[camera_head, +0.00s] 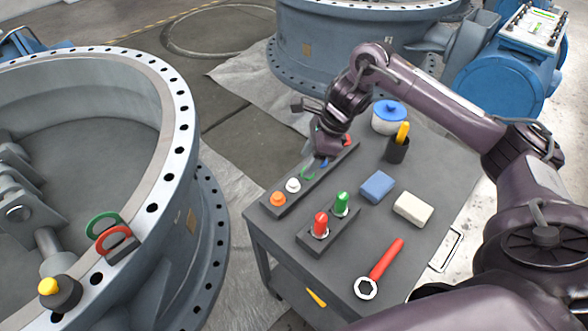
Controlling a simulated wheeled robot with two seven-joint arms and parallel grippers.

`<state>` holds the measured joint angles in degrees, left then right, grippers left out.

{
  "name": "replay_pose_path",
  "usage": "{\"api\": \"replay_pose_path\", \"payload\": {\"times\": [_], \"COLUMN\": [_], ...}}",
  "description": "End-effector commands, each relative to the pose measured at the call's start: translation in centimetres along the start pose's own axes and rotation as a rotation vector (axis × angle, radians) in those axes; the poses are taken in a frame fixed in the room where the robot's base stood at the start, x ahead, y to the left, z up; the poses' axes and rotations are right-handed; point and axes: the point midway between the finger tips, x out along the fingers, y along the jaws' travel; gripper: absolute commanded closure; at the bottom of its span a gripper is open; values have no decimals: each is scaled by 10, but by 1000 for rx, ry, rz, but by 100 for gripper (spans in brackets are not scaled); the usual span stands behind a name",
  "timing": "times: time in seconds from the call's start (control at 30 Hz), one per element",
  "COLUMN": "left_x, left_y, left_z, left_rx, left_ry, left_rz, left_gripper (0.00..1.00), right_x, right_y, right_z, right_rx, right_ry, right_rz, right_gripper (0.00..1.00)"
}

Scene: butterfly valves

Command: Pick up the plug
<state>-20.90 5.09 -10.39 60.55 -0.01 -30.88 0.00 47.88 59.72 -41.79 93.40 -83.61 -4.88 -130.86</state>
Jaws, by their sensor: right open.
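My right arm reaches in from the right, and its gripper (318,158) is open, pointing down over the far half of a long dark strip (286,196) on the grey cart. The strip carries small round plugs: an orange plug (278,199) and a white plug (293,185) at its near end, then a green one (307,174) right by the fingertips. A small blue part (324,163) and a red one (347,140) show beside the gripper, partly hidden by it. I cannot tell whether the fingers touch any plug. My left gripper is not in view.
A large valve flange (165,150) stands left.

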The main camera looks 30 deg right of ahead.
Motion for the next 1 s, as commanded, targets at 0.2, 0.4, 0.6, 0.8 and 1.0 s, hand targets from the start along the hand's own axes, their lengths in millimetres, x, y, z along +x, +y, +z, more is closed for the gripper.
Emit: {"api": "replay_pose_path", "payload": {"times": [0.2,0.4,0.6,0.8,1.0], "left_x": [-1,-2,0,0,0], "left_y": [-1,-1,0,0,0], "left_z": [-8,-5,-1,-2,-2], "left_rx": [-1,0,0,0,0], "left_ry": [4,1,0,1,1], "left_rz": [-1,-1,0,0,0], "left_gripper": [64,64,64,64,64], "right_x": [24,44,72,76,76], "right_y": [1,2,2,1,2], "right_z": [0,3,4,4,4], "right_rx": [-4,-2,-2,-2,-3], "right_ry": [0,0,-1,0,0], "right_rz": [5,5,3,0,0], "right_gripper": [51,51,51,51,71]}}
